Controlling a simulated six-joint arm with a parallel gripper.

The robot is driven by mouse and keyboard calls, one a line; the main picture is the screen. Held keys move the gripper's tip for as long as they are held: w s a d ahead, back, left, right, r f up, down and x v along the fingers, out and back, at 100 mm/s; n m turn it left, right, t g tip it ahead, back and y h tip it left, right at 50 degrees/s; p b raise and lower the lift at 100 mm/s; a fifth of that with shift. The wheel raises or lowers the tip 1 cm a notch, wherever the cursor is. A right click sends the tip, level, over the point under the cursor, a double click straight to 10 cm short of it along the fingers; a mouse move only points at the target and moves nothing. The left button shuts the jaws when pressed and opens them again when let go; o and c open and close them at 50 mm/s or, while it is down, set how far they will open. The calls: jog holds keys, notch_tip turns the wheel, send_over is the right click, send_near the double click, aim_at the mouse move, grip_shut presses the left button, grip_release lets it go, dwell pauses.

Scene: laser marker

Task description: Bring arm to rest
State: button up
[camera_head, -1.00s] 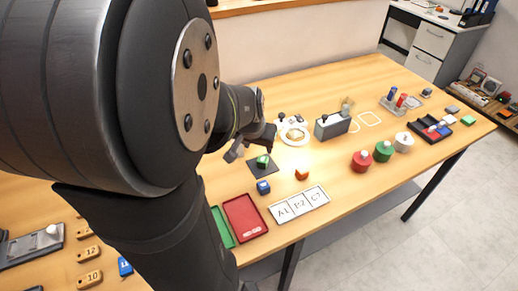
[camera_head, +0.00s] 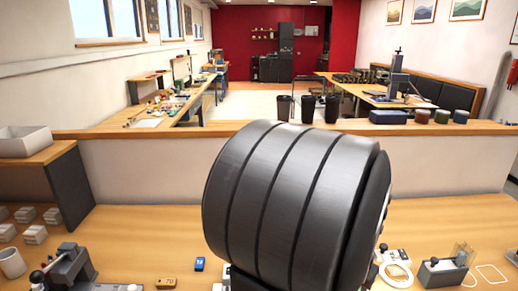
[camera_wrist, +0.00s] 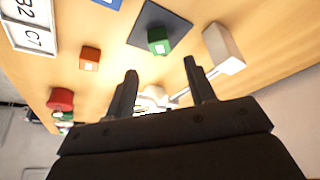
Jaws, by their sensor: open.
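My gripper (camera_wrist: 160,90) shows in the wrist view with its two dark fingers apart and nothing between them. It is above the wooden table, and a green block (camera_wrist: 157,40) on a dark square pad (camera_wrist: 180,22) lies beyond the fingertips. In the head view a large black ribbed part of my own arm fills the middle, and my gripper is out of that view.
The wrist view also shows an orange block (camera_wrist: 90,58), a red knobbed piece (camera_wrist: 60,99) and a white label plate (camera_wrist: 30,25). In the head view, a device with a lever (camera_head: 68,268) stands at left and a grey box (camera_head: 440,272) at right.

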jog(key=x, duration=0.8)
jog(key=shift+s, duration=0.1)
jog(key=shift+r, duration=0.15)
